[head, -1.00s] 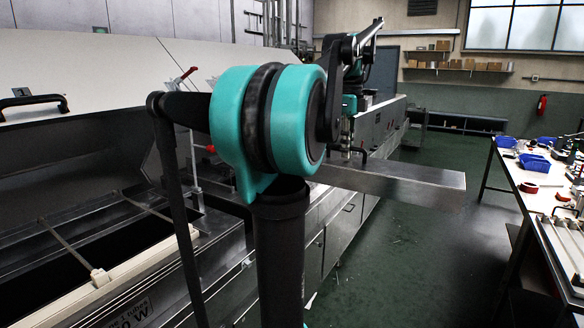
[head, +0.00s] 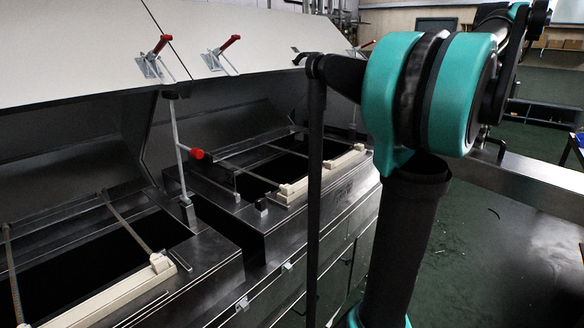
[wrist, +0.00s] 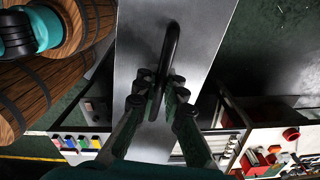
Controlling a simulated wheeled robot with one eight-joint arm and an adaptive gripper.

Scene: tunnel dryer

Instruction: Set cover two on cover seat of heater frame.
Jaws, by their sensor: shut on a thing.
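My gripper (wrist: 158,98) is shut on the black bar handle of a flat grey metal cover (wrist: 200,35), which I take to be cover two. In the head view the cover (head: 545,185) sticks out at the right, in the air beside the dryer; my arm hides its left part and my gripper. The dryer has two dark open bays. The nearer bay has a cream rail (head: 120,298) and thin rods across it; the farther bay has a similar cream rail (head: 330,175). Which part is the cover seat I cannot tell.
Raised pale hoods (head: 70,75) stand behind the bays. Red-handled clamps (head: 160,45) sit on the hoods. Wooden barrels (wrist: 60,60) show in the wrist view. Green floor (head: 470,245) is clear at the right.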

